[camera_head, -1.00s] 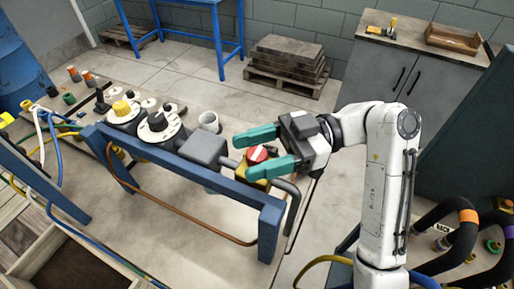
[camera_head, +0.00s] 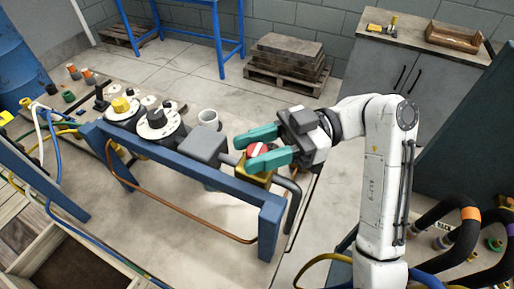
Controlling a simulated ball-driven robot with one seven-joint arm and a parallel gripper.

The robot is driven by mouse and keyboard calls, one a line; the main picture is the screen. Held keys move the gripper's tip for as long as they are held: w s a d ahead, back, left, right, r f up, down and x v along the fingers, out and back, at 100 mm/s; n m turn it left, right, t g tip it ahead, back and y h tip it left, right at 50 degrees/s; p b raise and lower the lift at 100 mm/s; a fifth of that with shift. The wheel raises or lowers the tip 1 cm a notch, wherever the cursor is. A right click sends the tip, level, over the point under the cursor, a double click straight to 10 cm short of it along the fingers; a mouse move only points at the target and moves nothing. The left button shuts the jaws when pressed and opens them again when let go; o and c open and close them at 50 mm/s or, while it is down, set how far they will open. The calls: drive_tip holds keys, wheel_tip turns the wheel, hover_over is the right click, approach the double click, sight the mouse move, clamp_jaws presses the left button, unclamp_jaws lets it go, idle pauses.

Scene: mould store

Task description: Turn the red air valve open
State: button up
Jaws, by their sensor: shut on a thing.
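The red air valve (camera_head: 257,150) is a round red knob with a white bar, on a yellow body (camera_head: 254,173) at the right part of the blue rail. My gripper (camera_head: 258,147) has its two teal fingers on either side of the red knob. The fingers are shut on the knob, one on its far side and one on its near side. The near finger hides part of the knob and of the yellow body.
A grey box (camera_head: 204,147) sits on the blue rail (camera_head: 190,184) left of the valve. Black dials with white faces (camera_head: 160,124) stand further left. A grey pipe (camera_head: 293,200) bends down at the right. A wooden crate (camera_head: 62,262) is at the front left.

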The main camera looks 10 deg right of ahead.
drive_tip(key=n+g+h+b, duration=0.1)
drive_tip(key=g+b, duration=0.1)
drive_tip(key=n+g+h+b, duration=0.1)
drive_tip(key=n+g+b, duration=0.1)
drive_tip(key=b, duration=0.1)
drive_tip(key=shift+w+f+g, duration=0.1)
drive_tip(key=shift+f+g, duration=0.2)
drive_tip(key=shift+f, duration=0.05)
drive_tip(key=n+g+h+b, duration=0.2)
drive_tip(key=g+b, duration=0.1)
drive_tip(key=b, duration=0.2)
drive_tip(key=shift+n, duration=0.3)
drive_tip(key=n+g+h+b, duration=0.3)
drive_tip(key=b, duration=0.7)
drive_tip(key=shift+h, duration=0.4)
drive_tip(key=shift+b, duration=0.65)
drive_tip(key=shift+r+n+g+h+b, duration=0.5)
drive_tip(key=shift+h+b, duration=0.4)
drive_tip(key=shift+b, duration=0.65)
drive_tip(key=shift+f, duration=0.1)
drive_tip(key=o, duration=0.9)
